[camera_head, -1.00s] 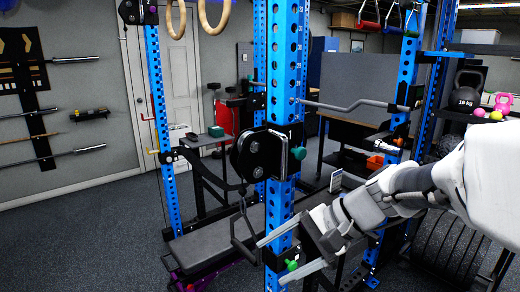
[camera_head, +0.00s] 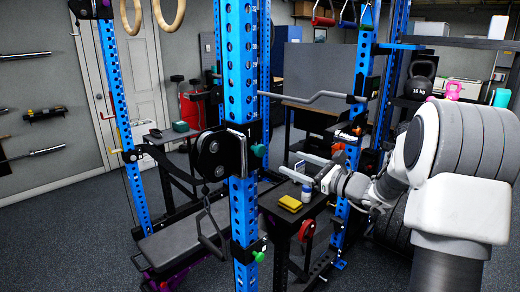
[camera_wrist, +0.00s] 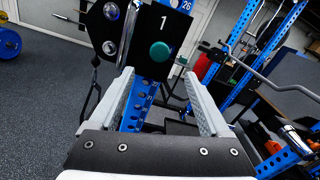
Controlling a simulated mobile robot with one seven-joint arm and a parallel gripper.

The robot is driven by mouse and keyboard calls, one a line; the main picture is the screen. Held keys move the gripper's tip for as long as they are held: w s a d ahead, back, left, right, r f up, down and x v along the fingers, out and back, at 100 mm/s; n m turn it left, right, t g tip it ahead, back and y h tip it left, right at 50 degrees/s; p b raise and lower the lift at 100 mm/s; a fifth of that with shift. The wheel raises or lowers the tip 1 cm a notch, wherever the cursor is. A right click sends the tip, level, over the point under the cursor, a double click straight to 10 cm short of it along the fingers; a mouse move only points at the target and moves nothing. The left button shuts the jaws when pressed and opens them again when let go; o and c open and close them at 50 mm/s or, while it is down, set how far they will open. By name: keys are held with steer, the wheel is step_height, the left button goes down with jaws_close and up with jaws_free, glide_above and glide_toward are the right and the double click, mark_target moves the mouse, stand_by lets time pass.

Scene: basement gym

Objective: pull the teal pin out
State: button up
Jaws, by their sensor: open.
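The teal pin (camera_head: 259,150) is a round teal knob on the right side of the black carriage (camera_head: 212,153) on the blue upright. In the wrist view the teal pin (camera_wrist: 160,51) faces me on a black plate marked 1, centred just beyond the fingertips. My gripper (camera_head: 289,163) is right of the pin, roughly level with it, its two pale fingers pointing left. In the wrist view my gripper (camera_wrist: 160,74) is open, with nothing held between the fingers. The pin's shaft is hidden inside the carriage.
A green knob (camera_head: 258,256) sits lower on the same blue upright (camera_head: 241,90). A black handle (camera_head: 212,235) hangs beside the upright. A dark table (camera_head: 285,222) with a yellow block (camera_head: 290,203) stands below my gripper. A curved bar (camera_head: 315,96) crosses behind.

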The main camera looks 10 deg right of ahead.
mark_target(262, 151)
steer(key=p+x, duration=0.2)
steer(key=x, duration=1.2)
jaws_close()
